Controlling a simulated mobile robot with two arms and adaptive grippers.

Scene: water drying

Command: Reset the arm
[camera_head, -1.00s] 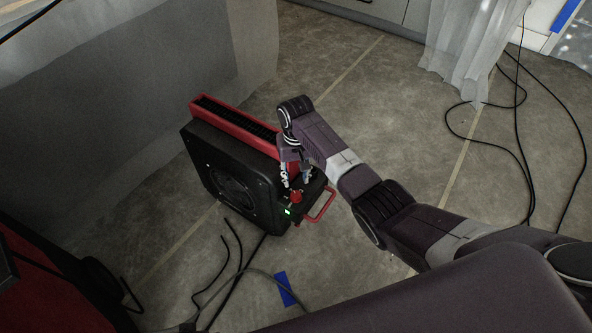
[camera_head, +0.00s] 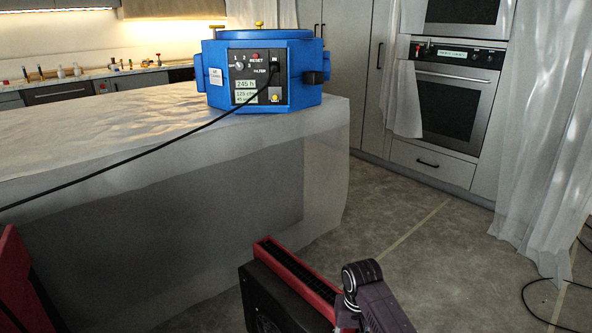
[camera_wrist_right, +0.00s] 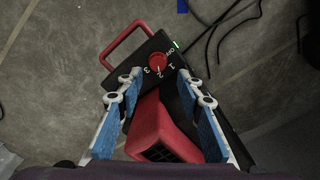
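My right arm (camera_head: 376,298) comes in at the bottom of the head view, over the red and black floor machine (camera_head: 292,282). Its gripper is cut off below that view. In the right wrist view my right gripper (camera_wrist_right: 161,88) is open, with its blue-padded fingers wide apart and nothing between the tips. The machine's black control panel lies beyond the tips, with a red knob (camera_wrist_right: 158,62), marks including 1, 2, 3 and OFF, a lit green light (camera_wrist_right: 176,44) and a red handle (camera_wrist_right: 122,38). The knob looks clear of the fingers. My left gripper is not in view.
A blue filter unit (camera_head: 305,72) with a black cable stands on a plastic-covered counter (camera_head: 130,120). An oven (camera_head: 447,105) and plastic curtains (camera_head: 545,150) are at the right. Cables (camera_wrist_right: 232,30) lie beside the machine. The floor (camera_head: 400,215) at centre right is clear.

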